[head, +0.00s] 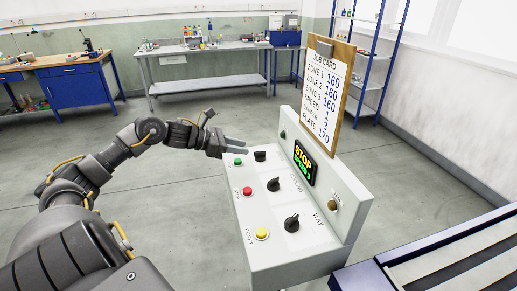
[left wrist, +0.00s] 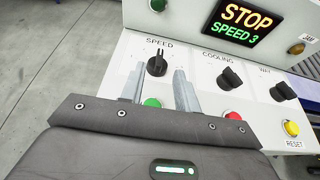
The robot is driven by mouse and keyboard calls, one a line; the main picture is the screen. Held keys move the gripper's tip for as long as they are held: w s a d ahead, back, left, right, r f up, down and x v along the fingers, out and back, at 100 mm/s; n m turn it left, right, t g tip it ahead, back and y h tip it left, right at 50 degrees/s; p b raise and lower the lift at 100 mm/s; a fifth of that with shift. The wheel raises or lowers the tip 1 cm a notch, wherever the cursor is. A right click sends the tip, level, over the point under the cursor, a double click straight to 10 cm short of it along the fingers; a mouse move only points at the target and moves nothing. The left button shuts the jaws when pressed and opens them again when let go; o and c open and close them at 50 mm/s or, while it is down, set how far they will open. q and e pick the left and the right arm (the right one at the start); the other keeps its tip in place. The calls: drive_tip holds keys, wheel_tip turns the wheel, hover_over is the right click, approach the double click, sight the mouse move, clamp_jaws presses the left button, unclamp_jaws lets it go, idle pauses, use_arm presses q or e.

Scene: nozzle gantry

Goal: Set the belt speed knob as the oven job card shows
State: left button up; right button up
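The black belt speed knob (head: 260,156) is at the far end of the sloped control panel. In the left wrist view the knob (left wrist: 157,65) sits under the SPEED label, its ridge pointing roughly up the picture. My left gripper (head: 238,147) is open, its fingertips beside the knob. In the left wrist view the two fingers (left wrist: 158,88) stand apart, with the knob just ahead of the gap. The job card (head: 323,92) on a clipboard reads SPEED 1. The display (head: 304,162) reads STOP, SPEED 3. My right gripper is not in view.
The panel also has a cooling knob (head: 273,184), a WAY knob (head: 291,222), a green button (head: 238,162), a red button (head: 247,190) and a yellow reset button (head: 261,234). A blue-framed conveyor (head: 360,276) is at lower right. Floor left of the panel is clear.

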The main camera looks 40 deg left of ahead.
sight(261, 151)
use_arm(q)
drive_tip(key=p+x, duration=0.2)
drive_tip(key=x, duration=0.4)
drive_tip(key=shift+r, duration=0.1)
drive_tip(key=shift+w+d+f, duration=0.25)
drive_tip(key=shift+w+f, duration=0.05)
drive_tip(key=shift+w, duration=0.1)
clamp_jaws()
